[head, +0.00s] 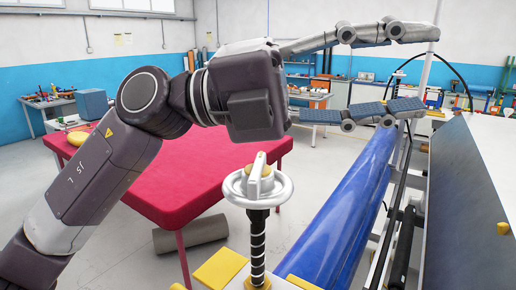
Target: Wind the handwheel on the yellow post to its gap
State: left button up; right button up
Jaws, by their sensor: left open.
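The handwheel (236,194) is a pale silver ring with a yellow hub and an upright flat metal piece at its centre. It sits on top of a post (258,245) with black and white spiral bands and a yellow foot, low in the middle of the head view. No gap can be made out clearly. My left gripper (428,70) is open, with one finger above the other, pointing right. It is above and to the right of the handwheel, apart from it and empty. My right gripper is not in view.
A red table (190,170) stands behind the handwheel, with a grey roll (190,233) on the floor beneath. A long blue roll (345,205) and a sloped dark panel (460,200) fill the right. Yellow blocks (220,268) flank the post's foot.

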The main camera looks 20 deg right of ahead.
pick_arm(q)
notch_tip(320, 180, down, 4)
jog(key=s+d+m+t+y, duration=0.1)
jog(key=s+t+y, duration=0.1)
jog(key=y, duration=0.2)
jog(key=n+t+y, duration=0.5)
jog(key=t+y, duration=0.6)
jog(key=t, duration=0.1)
send_near(257, 165)
jog(key=shift+w+d+f, duration=0.15)
jog(key=shift+d+f, duration=0.15)
jog(key=shift+f, duration=0.05)
jog(key=p+x, duration=0.1)
jog(key=x, duration=0.5)
jog(key=shift+w+a+f, duration=0.15)
jog(key=shift+w+f, duration=0.2)
jog(key=shift+f, duration=0.5)
jog(key=c, duration=1.1)
jog(key=shift+c, duration=0.2)
